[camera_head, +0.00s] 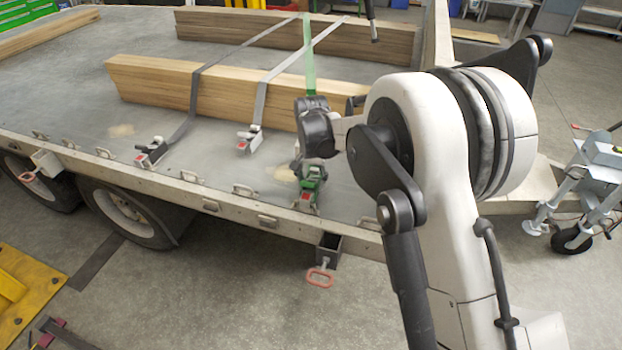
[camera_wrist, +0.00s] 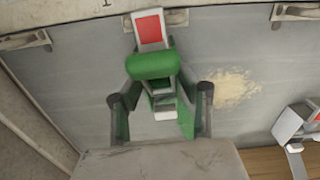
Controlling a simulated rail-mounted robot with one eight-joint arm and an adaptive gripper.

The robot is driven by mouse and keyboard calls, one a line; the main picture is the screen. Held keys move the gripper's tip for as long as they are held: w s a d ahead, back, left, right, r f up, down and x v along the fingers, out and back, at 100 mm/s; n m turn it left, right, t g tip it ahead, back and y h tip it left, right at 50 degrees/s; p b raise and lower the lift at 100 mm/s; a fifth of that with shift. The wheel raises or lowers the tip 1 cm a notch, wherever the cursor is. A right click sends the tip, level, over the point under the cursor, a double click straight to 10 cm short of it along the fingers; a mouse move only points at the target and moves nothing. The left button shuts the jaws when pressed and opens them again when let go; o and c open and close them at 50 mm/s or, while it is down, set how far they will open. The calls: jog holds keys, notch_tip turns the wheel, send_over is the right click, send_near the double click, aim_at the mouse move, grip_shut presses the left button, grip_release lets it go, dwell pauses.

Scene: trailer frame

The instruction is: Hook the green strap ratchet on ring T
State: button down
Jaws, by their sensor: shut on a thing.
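The green strap ratchet (camera_head: 311,186) is at the trailer's near edge, with its green strap (camera_head: 309,72) running up over the timber. My gripper (camera_wrist: 160,100) is shut on the ratchet's green body, one finger on each side. In the wrist view the ratchet (camera_wrist: 152,66) has its red-and-white end (camera_wrist: 150,28) pointing at the edge rail. That end overlaps a metal ring (camera_wrist: 178,18) on the rail; whether its hook is through the ring cannot be told. Other rings (camera_wrist: 25,40) sit along the rail. No label clearly marks ring T; a partly cut-off mark shows at the top.
Two grey-strap ratchets (camera_head: 249,141) (camera_head: 152,151) lie on the deck to the left. Timber stacks (camera_head: 240,95) lie across the deck behind. A rail ring (camera_head: 368,222) is to the right. A red-handled part (camera_head: 320,275) hangs below the edge.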

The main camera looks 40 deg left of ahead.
jog(key=shift+f, duration=0.45)
jog(key=c, duration=1.1)
grip_release()
jog(key=shift+o, duration=0.2)
jog(key=shift+r, duration=0.1)
notch_tip(320, 180, up, 12)
